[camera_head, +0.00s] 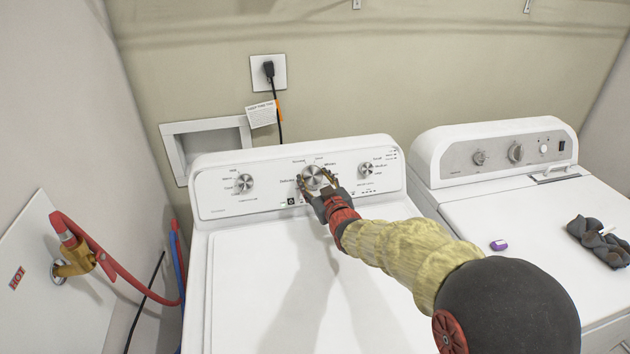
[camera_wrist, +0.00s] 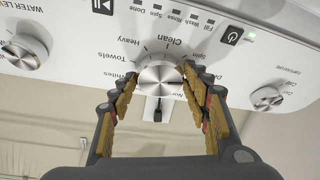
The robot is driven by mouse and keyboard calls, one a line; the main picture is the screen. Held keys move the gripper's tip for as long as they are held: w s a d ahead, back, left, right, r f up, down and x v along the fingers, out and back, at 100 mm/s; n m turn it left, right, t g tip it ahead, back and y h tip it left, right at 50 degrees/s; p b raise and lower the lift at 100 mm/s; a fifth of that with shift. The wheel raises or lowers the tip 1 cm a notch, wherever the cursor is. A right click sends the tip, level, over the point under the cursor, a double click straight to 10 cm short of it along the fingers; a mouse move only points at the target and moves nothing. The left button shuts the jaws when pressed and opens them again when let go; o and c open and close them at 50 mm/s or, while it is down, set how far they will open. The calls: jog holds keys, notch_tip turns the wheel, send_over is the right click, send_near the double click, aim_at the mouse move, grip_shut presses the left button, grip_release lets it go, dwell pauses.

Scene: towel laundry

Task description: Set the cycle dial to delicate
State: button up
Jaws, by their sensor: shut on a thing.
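The cycle dial (camera_head: 313,175) is the large silver knob in the middle of the left machine's control panel. In the wrist view the dial (camera_wrist: 160,78) sits between the two fingers, with the panel upside down. Labels around it include Clean, Heavy, Towels, Whites and Spin. "Delicate" is not readable, and I cannot tell which label the dial points to. My gripper (camera_head: 316,182) reaches the panel from the front right and is shut on the dial. It also shows in the wrist view (camera_wrist: 158,82), its padded fingers on either side of the knob.
Smaller knobs sit left (camera_head: 244,182) and right (camera_head: 366,169) of the dial. A power button (camera_wrist: 231,36) has a green light beside it. The second white machine (camera_head: 470,215) at right carries a dark folded towel (camera_head: 598,240) and a small purple item (camera_head: 499,245). Red hoses (camera_head: 110,268) are at left.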

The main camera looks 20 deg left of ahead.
jog(key=o, duration=1.2)
jog(key=shift+c, duration=0.2)
jog(key=v, duration=1.2)
